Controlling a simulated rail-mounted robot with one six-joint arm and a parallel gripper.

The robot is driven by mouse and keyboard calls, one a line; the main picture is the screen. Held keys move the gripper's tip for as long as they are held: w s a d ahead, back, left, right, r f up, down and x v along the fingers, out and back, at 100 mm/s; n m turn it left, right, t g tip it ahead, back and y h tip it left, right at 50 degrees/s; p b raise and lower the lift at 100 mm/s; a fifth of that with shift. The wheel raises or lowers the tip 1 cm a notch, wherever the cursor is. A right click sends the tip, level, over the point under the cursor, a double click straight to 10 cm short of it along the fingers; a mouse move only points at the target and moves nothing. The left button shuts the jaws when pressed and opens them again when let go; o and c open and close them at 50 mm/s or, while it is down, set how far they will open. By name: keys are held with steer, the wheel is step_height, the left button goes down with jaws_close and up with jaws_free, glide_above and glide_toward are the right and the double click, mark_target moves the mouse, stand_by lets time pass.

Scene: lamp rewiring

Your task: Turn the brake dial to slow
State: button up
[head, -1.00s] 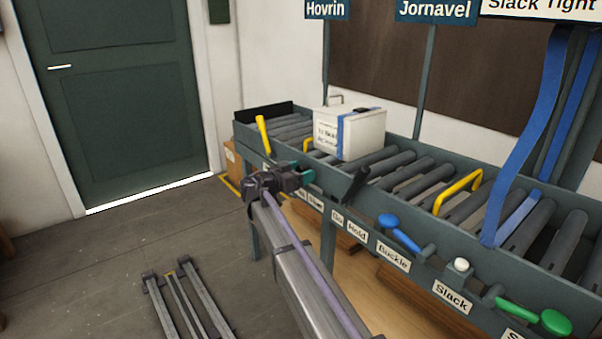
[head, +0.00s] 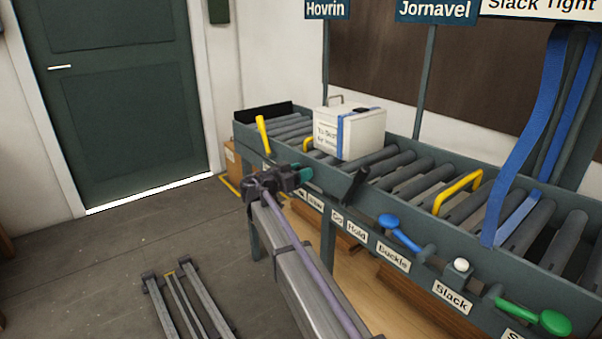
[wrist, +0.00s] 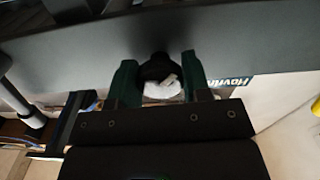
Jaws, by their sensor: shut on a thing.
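My gripper (head: 303,172) is at the front side rail of the roller conveyor (head: 410,215), below the white box. In the wrist view, its two green fingers (wrist: 157,80) stand on either side of a dark round knob (wrist: 157,66), which appears to be the brake dial, with a whitish patch below it. The fingers are shut on this knob. In the head view the dial is hidden behind my gripper. A label reading "Slow" (head: 315,200) shows just right of and below my gripper; its neighbour is partly hidden.
A white box (head: 352,136) with a blue strap sits on the rollers. Blue (head: 398,230) and green (head: 540,317) handles are farther right.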

steer(key=n, duration=0.8)
steer(key=shift+n, duration=0.3)
steer(key=n, duration=0.4)
steer(key=shift+n, duration=2.1)
steer(key=o, duration=0.9)
